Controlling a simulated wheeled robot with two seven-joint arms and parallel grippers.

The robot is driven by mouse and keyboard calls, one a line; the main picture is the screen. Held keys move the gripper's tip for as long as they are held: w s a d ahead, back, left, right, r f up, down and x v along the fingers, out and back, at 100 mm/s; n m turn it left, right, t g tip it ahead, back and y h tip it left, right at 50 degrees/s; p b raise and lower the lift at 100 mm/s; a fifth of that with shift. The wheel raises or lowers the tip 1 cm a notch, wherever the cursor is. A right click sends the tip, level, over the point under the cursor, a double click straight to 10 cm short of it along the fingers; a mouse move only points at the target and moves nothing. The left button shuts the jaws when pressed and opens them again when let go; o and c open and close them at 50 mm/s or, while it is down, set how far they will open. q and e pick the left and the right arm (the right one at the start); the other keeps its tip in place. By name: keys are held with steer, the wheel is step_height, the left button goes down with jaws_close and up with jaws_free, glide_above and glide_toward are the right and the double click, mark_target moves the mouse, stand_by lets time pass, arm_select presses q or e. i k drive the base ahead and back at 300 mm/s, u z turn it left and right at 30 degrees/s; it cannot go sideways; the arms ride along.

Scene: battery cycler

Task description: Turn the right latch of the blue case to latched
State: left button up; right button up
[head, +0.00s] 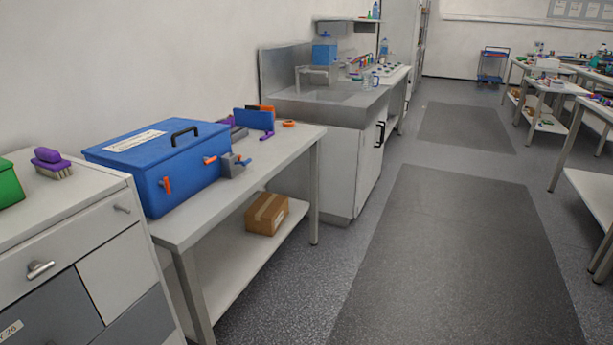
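The blue case (190,187) stands on a light grey table at the left, its lid down, with a black handle (185,134) and a white label on top. Two orange latches are on its front face. The right latch (210,160) lies roughly horizontal, with its end pointing right. The left latch (165,185) looks closer to upright. Neither of my grippers is in view.
A white cabinet (80,240) with a purple brush (52,163) adjoins the table at left. A cardboard box (267,213) sits on the lower shelf. The floor mat (450,260) is clear.

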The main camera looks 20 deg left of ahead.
mark_target(206, 160)
steer(key=z, duration=0.95)
steer(key=i, duration=0.5)
steer(key=u, duration=0.45)
steer(key=i, duration=1.7)
steer(key=u, duration=1.1)
